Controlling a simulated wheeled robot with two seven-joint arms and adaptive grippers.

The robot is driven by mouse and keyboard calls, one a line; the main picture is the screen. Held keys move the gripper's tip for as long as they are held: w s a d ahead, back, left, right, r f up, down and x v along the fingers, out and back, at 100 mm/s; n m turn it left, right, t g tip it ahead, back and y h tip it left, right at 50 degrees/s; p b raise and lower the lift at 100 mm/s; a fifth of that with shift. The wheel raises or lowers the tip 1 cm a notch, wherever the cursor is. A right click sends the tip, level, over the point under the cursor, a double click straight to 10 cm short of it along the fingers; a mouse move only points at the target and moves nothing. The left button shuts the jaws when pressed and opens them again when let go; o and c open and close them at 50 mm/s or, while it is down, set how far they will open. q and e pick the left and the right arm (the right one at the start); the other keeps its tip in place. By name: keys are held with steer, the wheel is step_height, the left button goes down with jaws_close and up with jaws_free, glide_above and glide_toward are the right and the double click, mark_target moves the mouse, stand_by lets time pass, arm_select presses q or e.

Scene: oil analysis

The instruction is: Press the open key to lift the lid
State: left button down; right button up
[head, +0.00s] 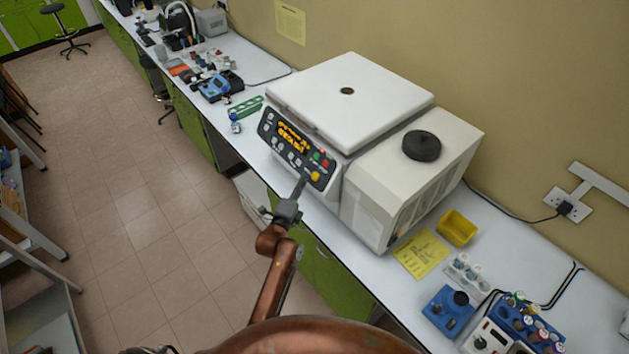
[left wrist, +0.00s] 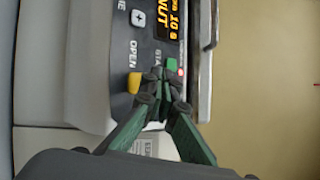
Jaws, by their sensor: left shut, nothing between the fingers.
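The white centrifuge has a flat lid (head: 350,88) that lies shut on top. Its dark front panel (head: 268,130) carries a lit orange display and several keys. The yellow open key (head: 315,177) sits at the panel's lower right; in the left wrist view it is the yellow key (left wrist: 134,83) beside the word OPEN. My left gripper (head: 304,177) is shut and empty, its tips in front of the panel just left of the yellow key. In the left wrist view the fingertips (left wrist: 166,86) are beside the yellow key, near the green key (left wrist: 171,65). I cannot tell whether they touch the panel.
A black round knob (head: 422,146) tops the casing's right part. A green rack (head: 245,107) and a blue device (head: 219,86) lie left.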

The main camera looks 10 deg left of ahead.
mark_target(315, 176)
arm_select(q)
steer(key=shift+w+d+f+b, duration=0.35)
steer(key=shift+w+d+f, duration=0.15)
steer(key=shift+w, duration=0.1)
stand_by(1.1)
steer(key=shift+w+d+f, duration=0.15)
steer(key=shift+w+d, duration=0.05)
steer(key=shift+w, duration=0.05)
